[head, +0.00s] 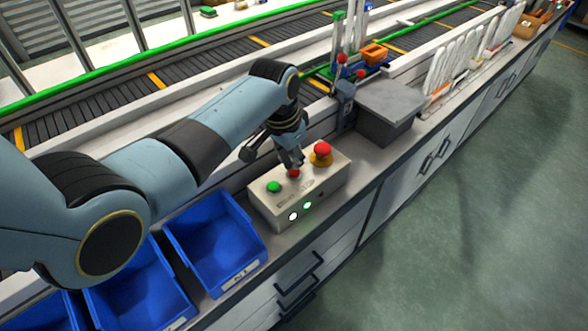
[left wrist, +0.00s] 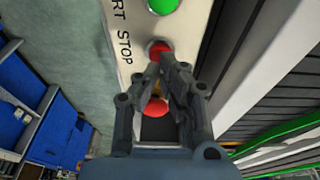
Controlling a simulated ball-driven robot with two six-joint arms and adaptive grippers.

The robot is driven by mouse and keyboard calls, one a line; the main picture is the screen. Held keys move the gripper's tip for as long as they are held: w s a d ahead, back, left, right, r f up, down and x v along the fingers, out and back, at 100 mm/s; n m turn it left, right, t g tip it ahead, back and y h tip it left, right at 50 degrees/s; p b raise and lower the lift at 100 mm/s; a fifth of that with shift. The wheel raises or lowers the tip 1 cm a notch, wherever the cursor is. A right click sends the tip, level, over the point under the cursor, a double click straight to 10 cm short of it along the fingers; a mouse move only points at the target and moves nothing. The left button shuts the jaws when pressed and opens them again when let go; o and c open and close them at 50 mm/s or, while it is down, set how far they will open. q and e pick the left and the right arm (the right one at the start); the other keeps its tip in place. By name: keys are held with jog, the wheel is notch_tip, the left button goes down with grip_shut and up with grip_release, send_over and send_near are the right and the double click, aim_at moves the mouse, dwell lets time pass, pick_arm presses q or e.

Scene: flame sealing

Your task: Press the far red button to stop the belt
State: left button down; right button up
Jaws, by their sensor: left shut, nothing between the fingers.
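The pale control box (head: 300,192) stands on the bench with a green button (head: 274,187), a small red button (head: 293,173) and a larger red mushroom button (head: 321,150) on a yellow base. My left gripper (head: 292,164) points down at the small red button, shut and empty. In the left wrist view the fingertips (left wrist: 165,62) lie at the edge of the small red button (left wrist: 158,47), beside the STOP lettering. I cannot tell whether they touch it. The mushroom button (left wrist: 155,107) shows partly behind the fingers. My right gripper is not in view.
Blue bins (head: 219,243) stand left of the box. A grey lidded box (head: 390,105) and a dark post with red tips (head: 345,100) stand to its right. The conveyor belt (head: 110,102) runs behind. Open floor (head: 490,210) lies at right.

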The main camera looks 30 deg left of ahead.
aim_at(294, 171)
pick_arm(q)
jog(key=shift+f+b, duration=0.55)
jog(key=shift+f, duration=0.45)
dwell(0.3)
notch_tip(294, 171, up, 8)
jog(key=p, duration=0.8)
jog(key=shift+p, duration=0.4)
